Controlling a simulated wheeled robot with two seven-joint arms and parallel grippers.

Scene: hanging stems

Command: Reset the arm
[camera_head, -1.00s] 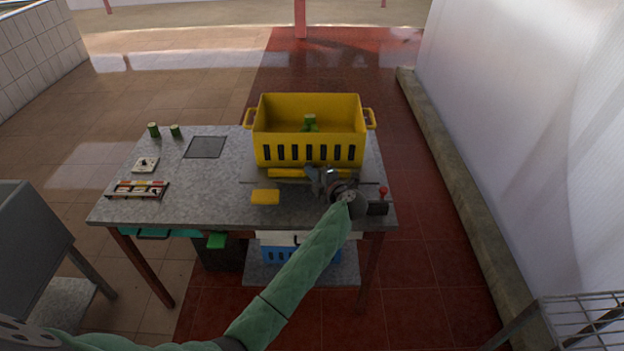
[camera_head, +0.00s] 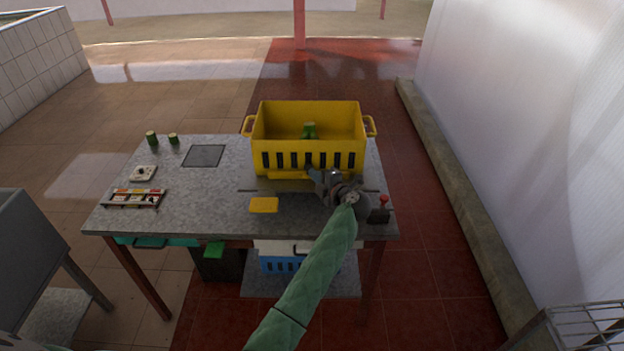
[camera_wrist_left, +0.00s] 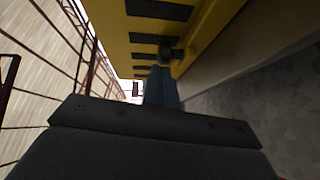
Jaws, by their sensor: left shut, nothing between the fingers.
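My left arm, in a green sleeve, reaches in from the bottom of the head view. Its gripper (camera_head: 318,180) is small there, just in front of the yellow crate (camera_head: 310,165) on the table. In the left wrist view the left gripper (camera_wrist_left: 160,85) shows as dark fingers shut together with nothing between them. The crate's slotted yellow wall (camera_wrist_left: 200,30) runs close beside and above the fingers. I cannot tell whether they touch it. My right gripper is in neither view.
The grey table (camera_head: 200,215) holds a yellow block (camera_head: 264,205), a tray of small parts (camera_head: 134,198), a dark square plate (camera_head: 204,156) and two green cylinders (camera_head: 152,138). A green thing (camera_head: 310,130) is in the crate. A red-knobbed device (camera_head: 380,212) stands at the right edge, near my wrist.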

